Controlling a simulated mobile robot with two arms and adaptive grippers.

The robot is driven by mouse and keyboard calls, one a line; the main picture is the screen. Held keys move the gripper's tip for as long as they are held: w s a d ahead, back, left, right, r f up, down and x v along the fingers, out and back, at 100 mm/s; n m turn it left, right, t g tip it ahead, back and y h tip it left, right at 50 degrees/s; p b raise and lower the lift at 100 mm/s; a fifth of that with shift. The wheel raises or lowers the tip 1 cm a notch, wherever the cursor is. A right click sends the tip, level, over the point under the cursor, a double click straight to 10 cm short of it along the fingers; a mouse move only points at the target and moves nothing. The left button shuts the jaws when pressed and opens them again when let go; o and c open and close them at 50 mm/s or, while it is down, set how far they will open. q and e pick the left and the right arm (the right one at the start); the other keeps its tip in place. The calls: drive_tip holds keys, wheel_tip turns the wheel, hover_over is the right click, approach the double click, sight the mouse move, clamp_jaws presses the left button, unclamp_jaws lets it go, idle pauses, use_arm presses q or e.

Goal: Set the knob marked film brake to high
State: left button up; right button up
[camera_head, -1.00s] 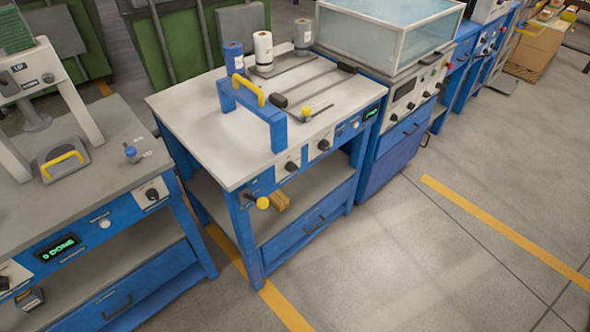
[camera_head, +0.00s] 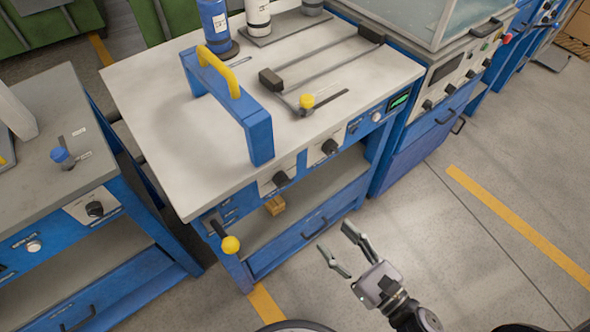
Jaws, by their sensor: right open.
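Two black knobs on pale plates sit on the blue front of the middle bench: a left knob (camera_head: 281,179) and a right knob (camera_head: 329,147). Their markings are too small to read, so I cannot tell which is the film brake. My right gripper (camera_head: 334,237) is open and empty, its fingers pointing up and left. It is in front of the bench, below and right of the knobs, apart from both. My left gripper is not in view.
A lever with a yellow ball (camera_head: 230,245) sticks out from the bench's left front. A blue frame with a yellow handle (camera_head: 222,75) stands on the bench top (camera_head: 150,120). A green display (camera_head: 398,102) is at the right. Open floor (camera_head: 430,250) lies in front.

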drive_tip(key=p, duration=0.2)
approach(282, 181)
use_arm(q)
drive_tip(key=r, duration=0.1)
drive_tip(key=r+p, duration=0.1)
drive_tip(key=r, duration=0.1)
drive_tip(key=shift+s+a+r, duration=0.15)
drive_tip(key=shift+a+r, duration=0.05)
use_arm(e)
drive_tip(key=f+x, duration=0.1)
drive_tip(key=x, duration=0.7)
drive_tip(key=shift+w+n, duration=0.3)
drive_tip(key=shift+w, duration=0.05)
drive_tip(key=c, duration=1.2)
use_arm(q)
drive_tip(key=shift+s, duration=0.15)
use_arm(e)
drive_tip(key=shift+o, duration=0.2)
